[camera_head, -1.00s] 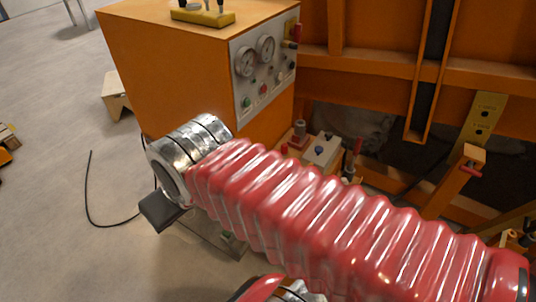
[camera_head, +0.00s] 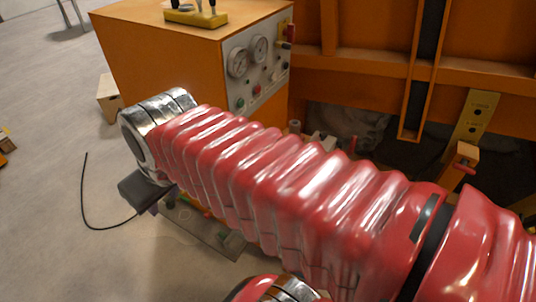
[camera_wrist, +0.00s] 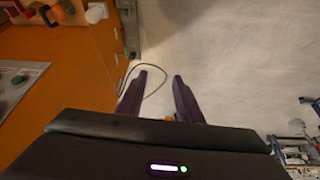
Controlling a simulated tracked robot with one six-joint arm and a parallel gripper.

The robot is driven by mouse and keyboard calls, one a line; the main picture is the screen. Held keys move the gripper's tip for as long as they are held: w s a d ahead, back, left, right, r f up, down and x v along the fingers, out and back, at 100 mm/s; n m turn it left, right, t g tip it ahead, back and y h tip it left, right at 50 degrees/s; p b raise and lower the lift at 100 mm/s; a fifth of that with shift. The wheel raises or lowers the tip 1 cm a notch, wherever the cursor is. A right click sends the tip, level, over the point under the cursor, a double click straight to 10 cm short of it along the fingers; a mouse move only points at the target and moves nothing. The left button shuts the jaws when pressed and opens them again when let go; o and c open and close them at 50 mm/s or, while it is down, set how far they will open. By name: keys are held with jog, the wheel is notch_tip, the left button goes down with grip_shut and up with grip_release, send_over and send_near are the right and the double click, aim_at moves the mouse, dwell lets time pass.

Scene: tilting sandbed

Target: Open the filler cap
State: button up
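I cannot single out the filler cap with certainty in either view. My gripper (camera_wrist: 160,76) shows in the wrist view with its two dark fingers apart and nothing held between them. Pale floor lies beyond the fingertips, with the orange cabinet to their left. In the head view my red ribbed arm crosses the middle and hides the fingers. The orange cabinet (camera_head: 165,75) stands behind the arm's far end. Its grey panel (camera_head: 258,65) carries two gauges and small red and green knobs.
A yellow lever block (camera_head: 197,18) sits on the cabinet. A pale box (camera_head: 321,141) is partly hidden behind my arm. A wooden block (camera_head: 108,96) and a black cable (camera_head: 84,200) lie on the floor at left. An orange frame (camera_head: 380,75) closes the right side. The left floor is mostly clear.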

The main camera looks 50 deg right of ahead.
jog(key=w+d+f+g, duration=0.15)
jog(key=w+d, duration=0.25)
jog(key=d, duration=0.4)
jog(key=w+d+f+y, duration=0.1)
jog(key=w+d+f, duration=0.1)
jog(key=w+d, duration=0.45)
jog(key=w+d+f, duration=0.1)
jog(key=w+d, duration=0.1)
jog(key=d, duration=0.8)
jog(key=s+d+f, duration=0.2)
jog(key=d+f, duration=0.3)
jog(key=d, duration=0.4)
jog(key=s+d+f+y, duration=0.1)
jog(key=s+d+f, duration=0.1)
jog(key=d+f, duration=0.4)
jog(key=s+d+f, duration=0.2)
jog(key=d+f, duration=0.3)
jog(key=d, duration=0.6)
jog(key=shift+s+d+f+t, duration=0.15)
jog(key=shift+s+d+t, duration=0.15)
jog(key=shift+d+t, duration=0.15)
jog(key=shift+a, duration=0.1)
jog(key=x, duration=1.3)
jog(key=shift+w+a+f, duration=0.15)
jog(key=shift+a+f, duration=0.15)
jog(key=shift+a, duration=0.05)
grip_shut()
